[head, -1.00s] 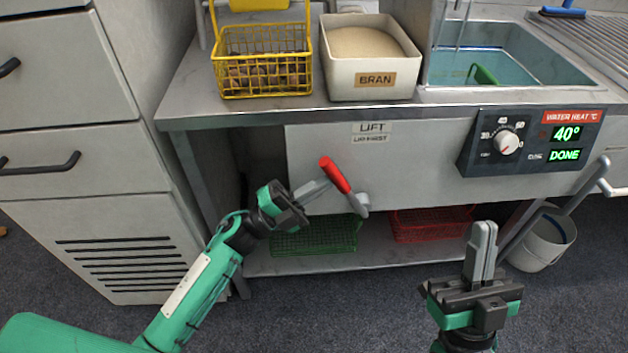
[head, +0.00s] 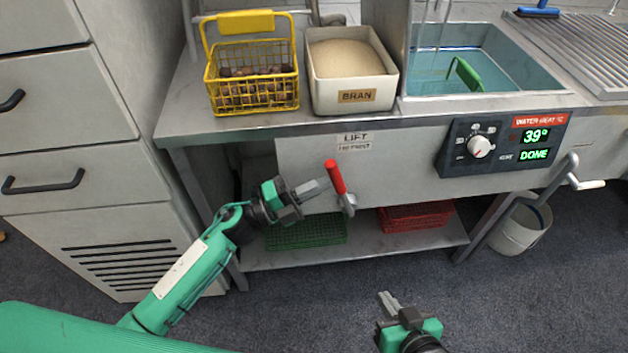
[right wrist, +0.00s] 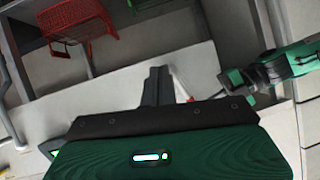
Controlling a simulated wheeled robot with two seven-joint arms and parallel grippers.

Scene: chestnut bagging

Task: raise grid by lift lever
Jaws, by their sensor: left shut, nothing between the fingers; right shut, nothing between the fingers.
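The lift lever has a red handle (head: 336,177) that stands up, tilted slightly left, from a grey pivot (head: 348,204) below the LIFT label (head: 355,137). My left gripper (head: 325,187) is shut and empty, with its fingertips close to the left side of the red handle. I cannot tell whether they touch it. My right gripper (head: 388,300) is shut and empty, low over the floor in front of the counter. Its fingers also show in the right wrist view (right wrist: 157,82). The grid is not clearly seen; the sink basin (head: 500,75) holds water and a green handle (head: 468,74).
A yellow wire basket of chestnuts (head: 210,92) and a BRAN box (head: 354,97) stand on the counter. Green (head: 300,234) and red (head: 415,216) baskets sit on the lower shelf. The heat panel (head: 470,150) reads 39° and DONE. A grey crank (head: 570,165) sticks out at right.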

